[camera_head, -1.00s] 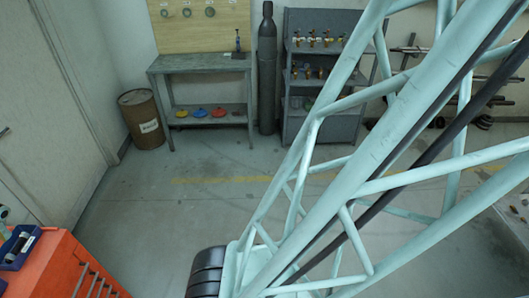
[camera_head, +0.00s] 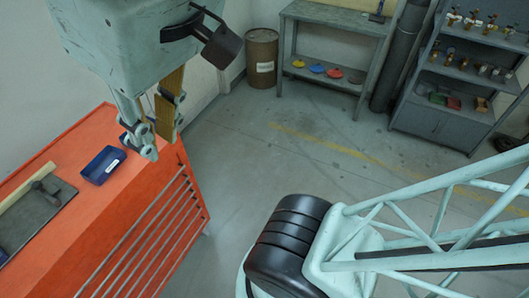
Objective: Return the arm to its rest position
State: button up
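My gripper (camera_head: 162,142) hangs at the upper left, fingers pointing down. It is in front of the orange cabinet in the picture, near its right edge. Its two fingers stand apart with a gap between them, and a tan strip shows along the right finger. I see nothing clearly held. My pale green lattice arm link (camera_head: 440,225) reaches from the right edge to a joint with black rings at the bottom middle. The arm between this link and the gripper is mostly out of view.
The orange drawer cabinet (camera_head: 150,235) stands at left, with a blue tray (camera_head: 103,166) and a dark mat (camera_head: 38,212) on top. At the back are a brown barrel (camera_head: 262,57), a grey bench (camera_head: 335,18), a dark cylinder (camera_head: 402,50) and a grey shelf unit (camera_head: 435,120). The middle floor is clear.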

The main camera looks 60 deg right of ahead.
notch_tip(320, 180, down, 15)
jog(key=b, duration=1.4)
jog(key=shift+s+r, duration=0.2)
jog(key=shift+s, duration=0.05)
dwell(0.6)
